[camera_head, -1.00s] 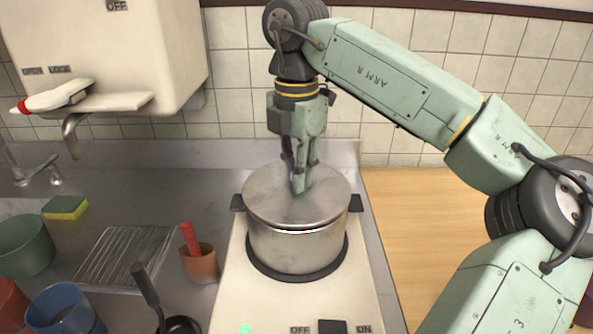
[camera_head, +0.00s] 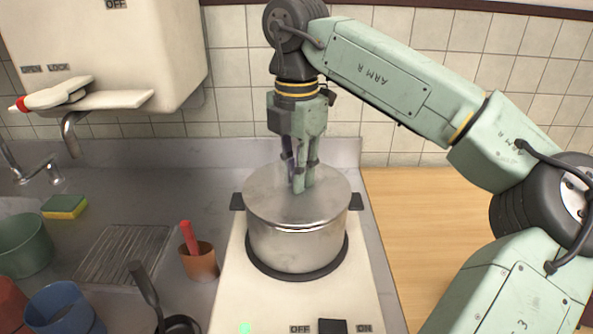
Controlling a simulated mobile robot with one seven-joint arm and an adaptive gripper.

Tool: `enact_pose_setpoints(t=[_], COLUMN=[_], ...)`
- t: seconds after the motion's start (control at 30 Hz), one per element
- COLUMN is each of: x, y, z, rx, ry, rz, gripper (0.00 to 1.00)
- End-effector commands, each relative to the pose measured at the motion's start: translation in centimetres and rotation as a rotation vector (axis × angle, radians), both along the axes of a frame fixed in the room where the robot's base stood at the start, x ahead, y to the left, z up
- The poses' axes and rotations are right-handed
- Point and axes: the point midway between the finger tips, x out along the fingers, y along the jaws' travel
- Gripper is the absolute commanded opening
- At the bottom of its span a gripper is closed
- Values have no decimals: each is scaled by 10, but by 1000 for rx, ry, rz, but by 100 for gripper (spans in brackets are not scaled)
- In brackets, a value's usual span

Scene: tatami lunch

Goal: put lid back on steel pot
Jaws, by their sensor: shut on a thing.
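The steel pot (camera_head: 296,246) stands on the dark round burner of the white stove, with black handles at left and right. The round steel lid (camera_head: 268,205) lies over the pot's top and looks level, its edge lined up with the rim. My gripper (camera_head: 299,188) points straight down from above with its fingertips at the middle of the lid. The fingers are close together, shut on the lid's knob, which they hide. Whether the lid's far edge touches the rim cannot be seen.
Left of the stove are a brown cup (camera_head: 199,262) with a red-handled tool, a black ladle (camera_head: 146,284), a drain grille (camera_head: 124,254) and a sponge (camera_head: 65,206). A white heater (camera_head: 105,50) hangs upper left. The wooden surface (camera_head: 415,225) at right looks clear.

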Motion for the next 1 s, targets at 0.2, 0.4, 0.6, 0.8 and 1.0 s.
enact_pose_setpoints(t=[0.2, 0.4, 0.6, 0.8, 1.0], x=[0, 0, 0, 0, 0], y=[0, 0, 0, 0, 0], z=[0, 0, 0, 0, 0], rx=[1, 0, 0, 0, 0], ry=[-1, 0, 0, 0, 0], rz=[0, 0, 0, 0, 0], gripper=[28, 41, 41, 54, 61])
